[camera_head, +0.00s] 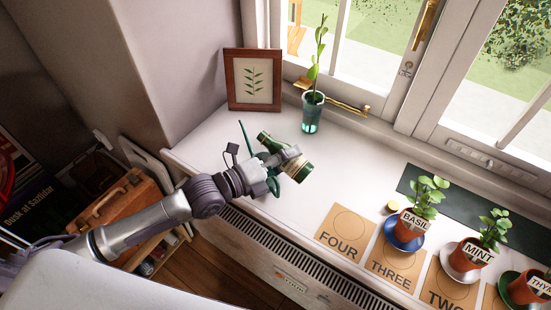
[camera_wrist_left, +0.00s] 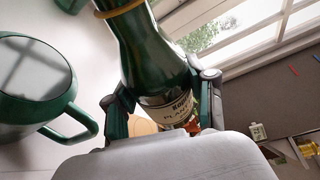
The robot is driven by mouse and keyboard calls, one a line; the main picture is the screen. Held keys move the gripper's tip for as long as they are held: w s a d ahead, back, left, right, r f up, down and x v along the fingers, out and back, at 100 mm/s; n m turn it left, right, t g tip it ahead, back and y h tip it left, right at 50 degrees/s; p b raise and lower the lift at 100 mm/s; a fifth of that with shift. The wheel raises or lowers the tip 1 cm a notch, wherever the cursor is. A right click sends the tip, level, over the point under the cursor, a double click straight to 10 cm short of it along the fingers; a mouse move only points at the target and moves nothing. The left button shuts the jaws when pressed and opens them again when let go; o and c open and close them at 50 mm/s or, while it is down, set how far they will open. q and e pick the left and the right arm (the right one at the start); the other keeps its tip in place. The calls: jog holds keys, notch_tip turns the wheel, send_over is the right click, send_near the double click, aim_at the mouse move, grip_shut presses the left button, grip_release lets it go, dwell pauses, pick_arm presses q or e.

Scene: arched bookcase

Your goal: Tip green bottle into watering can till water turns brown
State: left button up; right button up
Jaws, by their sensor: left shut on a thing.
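My left gripper (camera_head: 281,160) is shut on the green bottle (camera_head: 299,168), which has a pale label; its fingers also show on both sides of the bottle (camera_wrist_left: 150,52) in the left wrist view. The bottle is tilted, its neck toward the upper left in the head view. The green watering can (camera_head: 244,136) is mostly hidden behind my gripper there. In the left wrist view the can (camera_wrist_left: 72,130) stands at the left, beside the bottle, its open top showing a grey, reflecting surface. I cannot tell the water's colour or whether anything pours. My right gripper is not in view.
On the white sill, a glass with a plant cutting (camera_head: 312,112) and a framed leaf picture (camera_head: 252,80) stand behind. Potted herbs (camera_head: 411,224) and brown numbered cards (camera_head: 346,233) are at the right. The sill between the can and cards is clear.

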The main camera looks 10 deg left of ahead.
pick_arm(q)
jog(key=shift+d+r+n+h, duration=0.15)
jog(key=shift+r+n+h, duration=0.3)
jog(key=shift+n, duration=0.75)
